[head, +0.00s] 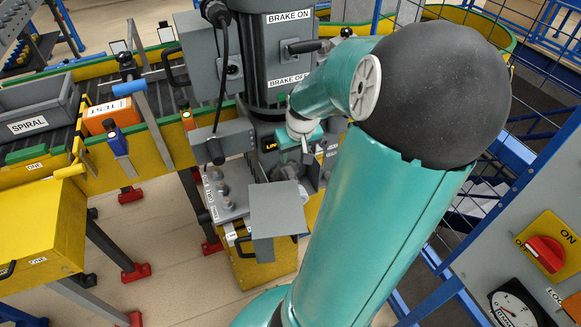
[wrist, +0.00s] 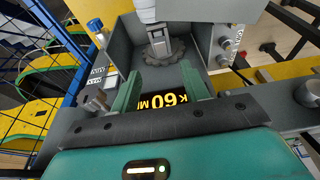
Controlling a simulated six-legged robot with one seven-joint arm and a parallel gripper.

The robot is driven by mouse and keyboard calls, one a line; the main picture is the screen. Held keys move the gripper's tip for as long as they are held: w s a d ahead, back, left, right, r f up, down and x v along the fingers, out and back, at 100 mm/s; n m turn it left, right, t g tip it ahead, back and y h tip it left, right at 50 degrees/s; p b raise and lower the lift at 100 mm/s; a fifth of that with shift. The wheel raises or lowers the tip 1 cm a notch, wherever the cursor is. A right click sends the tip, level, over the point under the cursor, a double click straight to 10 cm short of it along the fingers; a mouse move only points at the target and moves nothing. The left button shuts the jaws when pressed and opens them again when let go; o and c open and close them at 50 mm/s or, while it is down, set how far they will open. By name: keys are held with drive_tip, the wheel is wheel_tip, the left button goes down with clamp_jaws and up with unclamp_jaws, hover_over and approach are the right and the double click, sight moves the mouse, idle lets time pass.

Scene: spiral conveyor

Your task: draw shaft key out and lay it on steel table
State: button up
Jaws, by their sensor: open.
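My gripper (wrist: 160,90) is open and empty in the wrist view, its two green fingers apart. In front of it is a grey housing (wrist: 118,47) with a toothed dark collar (wrist: 165,50) around a lighter shaft end (wrist: 168,25). The shaft key cannot be told apart clearly from these grey parts. In the head view my gripper (head: 306,143) points down beside the dark motor column, its fingers partly hidden. A grey steel surface (head: 232,205) with several round pieces stands to its lower left; I cannot tell for sure whether it is the steel table.
A dark display (wrist: 165,101) with yellow characters lies between the fingers. A grey plate (head: 277,210) stands below my gripper in the head view. The motor (head: 285,60) rises close behind. A conveyor with a grey SPIRAL bin (head: 35,112) and orange box (head: 108,112) runs left.

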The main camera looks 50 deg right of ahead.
sight(290, 170)
drive_tip(key=x, duration=0.8)
drive_tip(key=shift+w+f, duration=0.15)
drive_tip(key=shift+f, duration=0.25)
clamp_jaws()
